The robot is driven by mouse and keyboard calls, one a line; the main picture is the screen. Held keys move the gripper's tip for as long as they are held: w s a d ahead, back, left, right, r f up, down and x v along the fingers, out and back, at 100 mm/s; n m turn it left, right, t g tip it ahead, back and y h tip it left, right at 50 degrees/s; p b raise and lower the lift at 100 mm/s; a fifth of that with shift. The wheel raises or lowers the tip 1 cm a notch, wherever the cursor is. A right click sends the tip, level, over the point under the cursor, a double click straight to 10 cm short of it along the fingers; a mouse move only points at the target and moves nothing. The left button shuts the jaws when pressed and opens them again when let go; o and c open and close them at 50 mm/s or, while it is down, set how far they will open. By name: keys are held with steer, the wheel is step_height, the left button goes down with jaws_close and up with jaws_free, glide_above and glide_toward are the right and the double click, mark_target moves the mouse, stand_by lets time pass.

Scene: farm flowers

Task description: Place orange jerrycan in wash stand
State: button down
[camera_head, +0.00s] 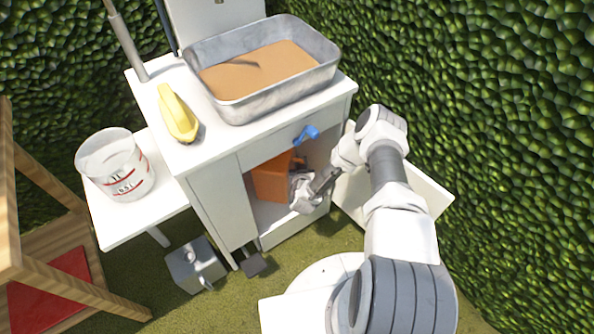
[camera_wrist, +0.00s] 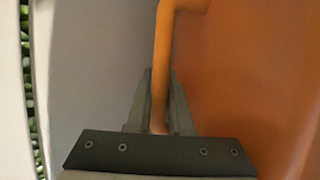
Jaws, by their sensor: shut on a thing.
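The orange jerrycan (camera_head: 271,178) is inside the open compartment of the white wash stand (camera_head: 219,196). In the wrist view its orange body (camera_wrist: 262,75) fills the right side. My gripper (camera_head: 296,190) reaches into the compartment at the jerrycan's right side. In the wrist view my gripper (camera_wrist: 158,118) is shut on the jerrycan's orange handle (camera_wrist: 162,60), which runs up between the fingers. In the head view the fingertips are hidden. I cannot tell whether the jerrycan rests on the compartment floor.
The open cabinet door (camera_head: 425,196) is behind my arm. A metal basin (camera_head: 330,75) of brown content and a yellow item (camera_head: 178,112) sit on top. A clear bucket (camera_head: 117,170) stands on a side table; a grey metal can (camera_head: 195,265) is on the grass. Hedges close in behind.

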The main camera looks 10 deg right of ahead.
steer(key=f, duration=0.1)
steer(key=w+f+b, duration=0.1)
steer(key=f, duration=0.1)
steer(key=w+f+b, duration=0.1)
steer(key=f, duration=0.1)
steer(key=shift+a, duration=0.3)
steer(key=shift+f+b, duration=0.1)
steer(key=shift+b, duration=0.25)
steer(key=c, duration=0.8)
jaws_free()
steer(key=shift+s, duration=0.1)
